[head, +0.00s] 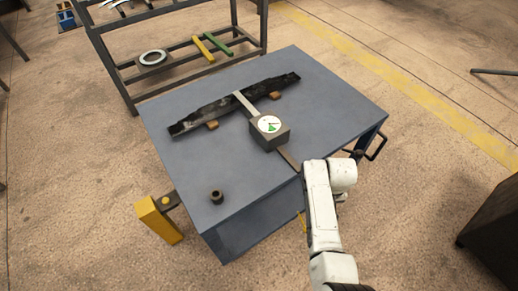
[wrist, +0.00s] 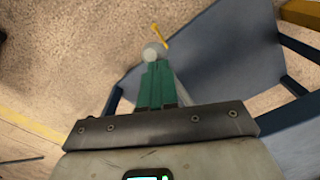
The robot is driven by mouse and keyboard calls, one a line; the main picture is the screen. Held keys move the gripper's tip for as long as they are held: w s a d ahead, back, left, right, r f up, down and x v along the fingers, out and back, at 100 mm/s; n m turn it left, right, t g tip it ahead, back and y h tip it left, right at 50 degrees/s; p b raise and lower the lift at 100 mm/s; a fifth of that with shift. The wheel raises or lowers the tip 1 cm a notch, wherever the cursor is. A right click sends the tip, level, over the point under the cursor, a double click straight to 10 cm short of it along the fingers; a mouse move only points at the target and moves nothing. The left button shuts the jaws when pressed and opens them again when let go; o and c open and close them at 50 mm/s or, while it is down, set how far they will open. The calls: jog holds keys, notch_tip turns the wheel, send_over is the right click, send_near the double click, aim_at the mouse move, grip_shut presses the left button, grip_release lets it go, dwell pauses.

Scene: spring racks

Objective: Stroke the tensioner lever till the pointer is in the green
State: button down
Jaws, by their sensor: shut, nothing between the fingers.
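The tensioner (head: 264,139) is a dark box on the bench, with a white dial (head: 269,124) on top. The dial has a green patch low on its face; the pointer is too small to read against it. A flat bar, apparently the lever (head: 288,157), runs from the box toward the bench's near edge, and its end is hidden behind my arm. In the wrist view my gripper (wrist: 155,64) has its green fingers together and empty. A pale round knob (wrist: 151,49) shows right at the fingertips; I cannot tell whether they touch. My fingers are hidden in the head view.
The bench (head: 180,160) carries a dark leaf spring (head: 235,104) on wooden blocks and a small dark cup (head: 216,196). A yellow post (head: 156,220) stands at its left. A rack (head: 130,98) is behind. A thin yellow piece (wrist: 159,36) lies beyond my fingertips.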

notch_tip(320, 180, up, 16)
jog(key=p, duration=1.1)
jog(key=shift+r, duration=0.1)
notch_tip(320, 180, down, 18)
jog(key=b, duration=1.4)
notch_tip(320, 180, up, 18)
jog(key=p, duration=1.4)
